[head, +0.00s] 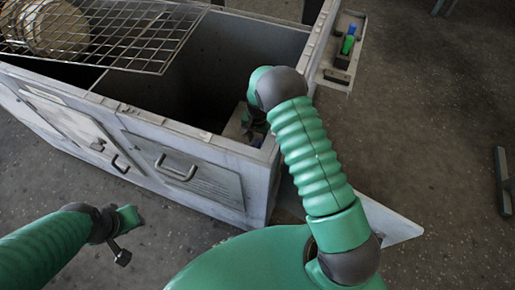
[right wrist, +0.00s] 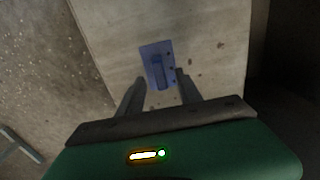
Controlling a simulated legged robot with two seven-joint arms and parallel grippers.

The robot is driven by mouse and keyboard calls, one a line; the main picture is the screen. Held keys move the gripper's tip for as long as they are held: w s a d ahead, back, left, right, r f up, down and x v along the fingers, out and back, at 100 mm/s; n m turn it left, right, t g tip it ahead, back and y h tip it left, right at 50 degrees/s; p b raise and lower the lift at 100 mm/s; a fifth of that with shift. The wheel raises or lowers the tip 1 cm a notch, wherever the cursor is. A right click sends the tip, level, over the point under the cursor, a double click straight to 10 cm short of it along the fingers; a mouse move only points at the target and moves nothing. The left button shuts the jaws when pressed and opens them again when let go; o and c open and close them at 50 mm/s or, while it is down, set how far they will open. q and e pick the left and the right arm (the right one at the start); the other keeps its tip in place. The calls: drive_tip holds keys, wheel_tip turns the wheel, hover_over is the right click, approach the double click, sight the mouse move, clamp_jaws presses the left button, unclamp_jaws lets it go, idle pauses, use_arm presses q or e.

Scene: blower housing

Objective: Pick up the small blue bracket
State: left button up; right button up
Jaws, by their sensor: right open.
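The small blue bracket (right wrist: 158,65) lies flat on a pale grey surface in the right wrist view. My right gripper (right wrist: 160,79) is open, with one dark finger to each side of the bracket's near end and nothing held. I cannot tell whether the fingers touch the surface.
The housing walls rise around my right gripper. A wire grid (head: 125,35) covers the housing's left part, with a round part (head: 57,28) beneath. A narrow tray (head: 335,75) on the right side carries a blue piece (head: 348,45) and a green piece (head: 352,29). Floor to the right is mostly clear.

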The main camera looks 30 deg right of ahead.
sight(257, 142)
wheel_tip(257, 142, down, 3)
drive_tip(key=shift+f+b, duration=0.1)
drive_tip(key=shift+b, duration=0.2)
clamp_jaws()
drive_tip(key=shift+r, duration=0.2)
